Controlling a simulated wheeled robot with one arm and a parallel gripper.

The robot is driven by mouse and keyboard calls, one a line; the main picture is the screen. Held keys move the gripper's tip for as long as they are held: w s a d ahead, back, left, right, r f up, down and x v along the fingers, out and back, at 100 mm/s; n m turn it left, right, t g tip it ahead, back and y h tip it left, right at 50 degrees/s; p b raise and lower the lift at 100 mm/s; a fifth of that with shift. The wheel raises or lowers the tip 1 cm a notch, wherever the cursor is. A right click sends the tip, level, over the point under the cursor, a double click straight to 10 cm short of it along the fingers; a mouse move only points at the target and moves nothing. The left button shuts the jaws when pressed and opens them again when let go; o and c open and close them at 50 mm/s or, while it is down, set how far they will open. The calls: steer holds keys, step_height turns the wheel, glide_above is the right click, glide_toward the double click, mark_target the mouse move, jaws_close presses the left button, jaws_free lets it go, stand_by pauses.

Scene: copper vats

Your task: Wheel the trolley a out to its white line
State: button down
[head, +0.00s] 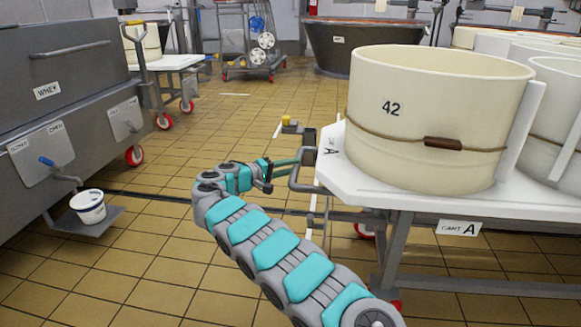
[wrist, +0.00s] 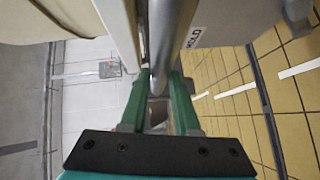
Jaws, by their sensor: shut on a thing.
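Trolley a (head: 350,190) stands at the right of the head view, a white-topped cart with a "CART A" plate and a large cream tub (head: 430,115) marked 42. Its grey metal handle (head: 297,181) sticks out at its left end. My gripper (head: 285,163) is shut on this handle. In the wrist view the bar (wrist: 168,40) runs between the green fingers (wrist: 158,92). White line pieces lie on the tiled floor: a short one (head: 235,94) farther back and another beside the trolley's left end (head: 277,130). I cannot tell which is the trolley's own line.
A grey whey tank (head: 60,75) fills the left, with a white bucket (head: 89,207) on a low shelf. A second trolley (head: 165,62), a wheeled rack (head: 250,45) and a dark vat (head: 350,45) stand behind.

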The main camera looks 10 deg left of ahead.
steer(key=c, duration=0.9)
jaws_free()
steer(key=shift+w+f, duration=0.15)
steer(key=shift+f, duration=0.4)
steer(key=shift+o, duration=1.2)
steer(key=shift+a+r, duration=0.1)
steer(key=shift+r, duration=0.1)
steer(key=v, duration=0.8)
steer(key=shift+p, duration=0.45)
